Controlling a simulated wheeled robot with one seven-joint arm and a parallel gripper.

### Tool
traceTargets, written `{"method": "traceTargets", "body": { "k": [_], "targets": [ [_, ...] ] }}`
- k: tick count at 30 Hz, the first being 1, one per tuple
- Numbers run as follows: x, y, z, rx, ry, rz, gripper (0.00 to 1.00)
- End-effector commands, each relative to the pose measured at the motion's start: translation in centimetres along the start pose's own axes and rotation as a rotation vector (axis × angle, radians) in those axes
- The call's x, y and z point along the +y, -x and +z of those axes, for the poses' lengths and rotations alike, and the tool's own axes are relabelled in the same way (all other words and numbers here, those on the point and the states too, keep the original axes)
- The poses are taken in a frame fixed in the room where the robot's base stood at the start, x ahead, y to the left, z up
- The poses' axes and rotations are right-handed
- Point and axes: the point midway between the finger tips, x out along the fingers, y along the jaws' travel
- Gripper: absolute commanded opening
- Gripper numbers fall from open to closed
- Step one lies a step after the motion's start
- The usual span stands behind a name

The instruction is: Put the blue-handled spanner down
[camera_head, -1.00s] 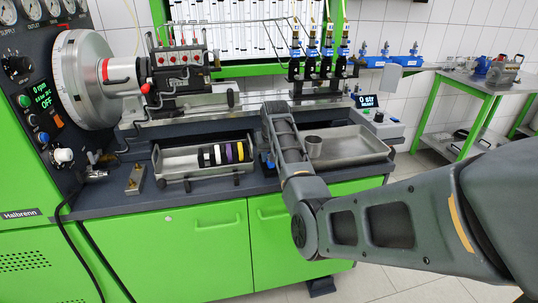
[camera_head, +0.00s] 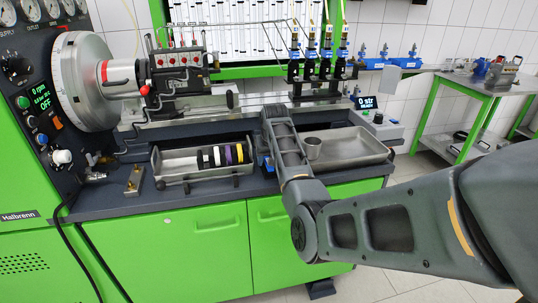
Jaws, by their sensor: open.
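My forearm (camera_head: 288,150) reaches over the bench front, between the two metal trays. Its far part hides my gripper, so I do not see the fingertips. A small blue patch (camera_head: 264,162) shows at the left side of my forearm, low by the bench top. It may be part of the blue-handled spanner, but it is too small and covered to tell. No whole spanner is visible in this view.
A left tray (camera_head: 178,164) holds several coloured rings. A brass-topped block (camera_head: 134,180) stands at left. The pump (camera_head: 182,75) and injectors (camera_head: 327,65) stand behind. A side table (camera_head: 490,84) is at right.

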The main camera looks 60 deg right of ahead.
Motion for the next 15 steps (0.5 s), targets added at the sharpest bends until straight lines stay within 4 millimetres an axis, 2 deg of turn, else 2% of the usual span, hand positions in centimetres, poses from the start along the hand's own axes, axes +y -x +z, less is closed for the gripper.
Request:
{"method": "traceTargets", "body": {
  "k": [5, 15],
  "targets": [
    [0.0, 1.8, -0.4, 0.003, 0.0, 0.0, 0.5],
    [0.0, 8.7, -0.4, 0.005, 0.001, 0.0, 0.5]
  ]
}}
